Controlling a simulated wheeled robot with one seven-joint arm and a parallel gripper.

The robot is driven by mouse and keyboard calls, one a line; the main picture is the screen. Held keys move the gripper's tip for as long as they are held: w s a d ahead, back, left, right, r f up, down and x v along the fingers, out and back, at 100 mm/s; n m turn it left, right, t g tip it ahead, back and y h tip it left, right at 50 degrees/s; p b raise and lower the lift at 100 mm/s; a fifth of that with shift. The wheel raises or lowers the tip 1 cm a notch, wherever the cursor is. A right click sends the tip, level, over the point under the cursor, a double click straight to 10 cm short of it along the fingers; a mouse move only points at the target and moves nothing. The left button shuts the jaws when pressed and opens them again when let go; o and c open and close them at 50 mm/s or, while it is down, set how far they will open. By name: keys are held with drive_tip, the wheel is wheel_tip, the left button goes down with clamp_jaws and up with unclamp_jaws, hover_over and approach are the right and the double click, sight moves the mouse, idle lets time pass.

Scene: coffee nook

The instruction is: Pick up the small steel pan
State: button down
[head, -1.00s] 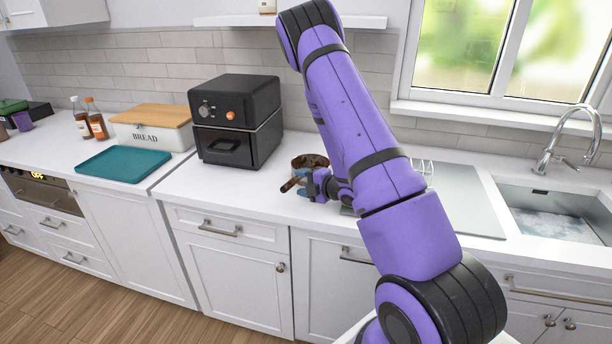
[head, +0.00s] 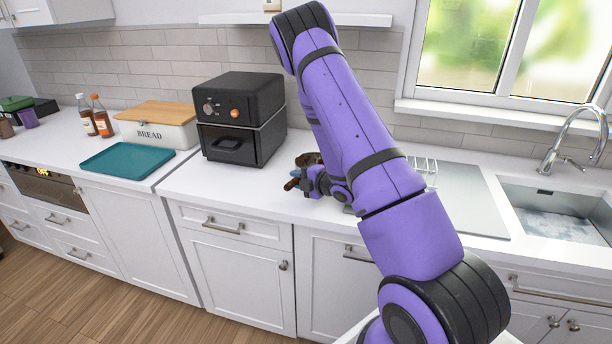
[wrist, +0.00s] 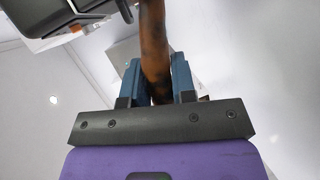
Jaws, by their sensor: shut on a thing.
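The small pan (head: 308,158) is at the counter's middle, just right of the black oven, partly hidden behind my gripper and arm. It looks dark brown, and little of its steel side shows. My gripper (head: 303,180) is shut on its brown handle, whose end pokes out to the left. In the wrist view the mottled brown handle (wrist: 153,45) runs between the two blue fingers of my gripper (wrist: 156,80), which press on it from both sides. The pan's bowl is not clear in that view. I cannot tell whether the pan is clear of the counter.
The black oven (head: 238,120) stands close left of the pan. A teal tray (head: 127,160) and a bread bin (head: 157,135) are further left. A drainer board (head: 465,200) and a sink (head: 555,215) lie to the right. The front counter left of the gripper is bare.

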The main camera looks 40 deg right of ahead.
drive_tip(key=shift+r, duration=0.1)
wheel_tip(320, 180, up, 20)
idle(1.3)
